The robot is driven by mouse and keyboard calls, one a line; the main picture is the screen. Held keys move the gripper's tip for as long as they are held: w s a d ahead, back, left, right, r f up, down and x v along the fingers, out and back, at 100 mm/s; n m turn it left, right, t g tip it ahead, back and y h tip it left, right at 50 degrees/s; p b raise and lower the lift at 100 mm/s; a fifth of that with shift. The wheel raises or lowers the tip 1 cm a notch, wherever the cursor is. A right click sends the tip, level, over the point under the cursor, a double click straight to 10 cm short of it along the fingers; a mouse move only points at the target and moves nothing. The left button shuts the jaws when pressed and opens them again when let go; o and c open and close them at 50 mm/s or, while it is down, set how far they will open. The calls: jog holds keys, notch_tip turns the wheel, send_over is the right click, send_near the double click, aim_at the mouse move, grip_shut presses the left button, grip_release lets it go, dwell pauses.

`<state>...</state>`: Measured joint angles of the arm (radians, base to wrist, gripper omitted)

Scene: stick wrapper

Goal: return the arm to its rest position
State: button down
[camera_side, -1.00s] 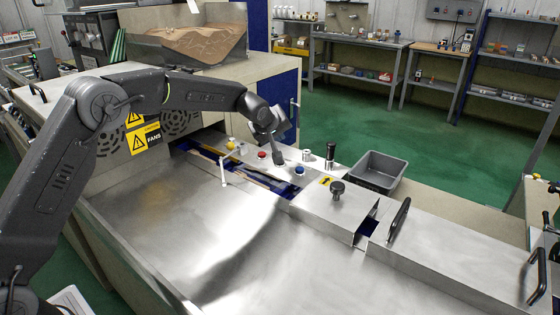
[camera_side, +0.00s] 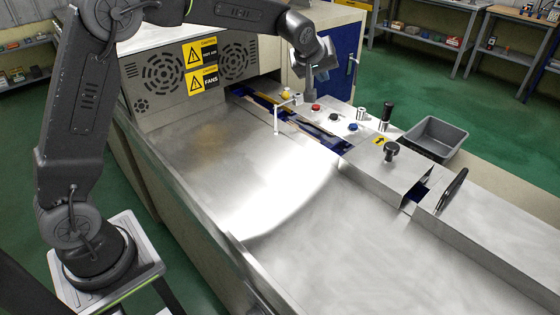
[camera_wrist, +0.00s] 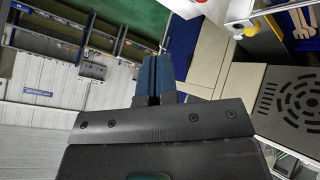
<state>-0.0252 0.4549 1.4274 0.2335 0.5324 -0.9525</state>
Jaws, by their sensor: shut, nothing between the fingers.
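My gripper (camera_side: 309,98) is above the machine's button panel in the side view, just left of the red button (camera_side: 316,107) in the picture. My arm reaches across from its base at the lower left, over the caution-labelled housing. In the wrist view my two dark blue fingers (camera_wrist: 154,78) are together and empty. The yellow button (camera_side: 286,95) lies left of the gripper, and the blue button (camera_side: 353,126) lies to its right. Whether the fingertips touch the panel cannot be told from the side view.
The metal machine top (camera_side: 340,240) is bare and wide. A grey bin (camera_side: 435,137) sits beside the black knobs. A black handle (camera_side: 452,189) rises from the right cover. A thin white post (camera_side: 277,122) stands near the blue slot. Workbenches stand at the back.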

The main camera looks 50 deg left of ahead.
jog(key=s+d+r+m+g, duration=0.1)
jog(key=s+r+m, duration=0.15)
jog(key=s, duration=0.75)
jog(key=s+d+r+m, duration=0.15)
jog(key=s+r, duration=0.25)
jog(key=s, duration=0.6)
jog(key=s+f+m+g, duration=0.1)
jog(key=s+f+m, duration=0.1)
jog(key=s, duration=0.7)
jog(key=s+d+f+m+h, duration=0.1)
jog(key=s+f+m, duration=0.2)
jog(key=s, duration=0.6)
jog(key=shift+s+f+g+h, duration=0.3)
jog(key=shift+s+f+g, duration=0.05)
jog(key=shift+f+g, duration=0.1)
jog(key=shift+d, duration=0.1)
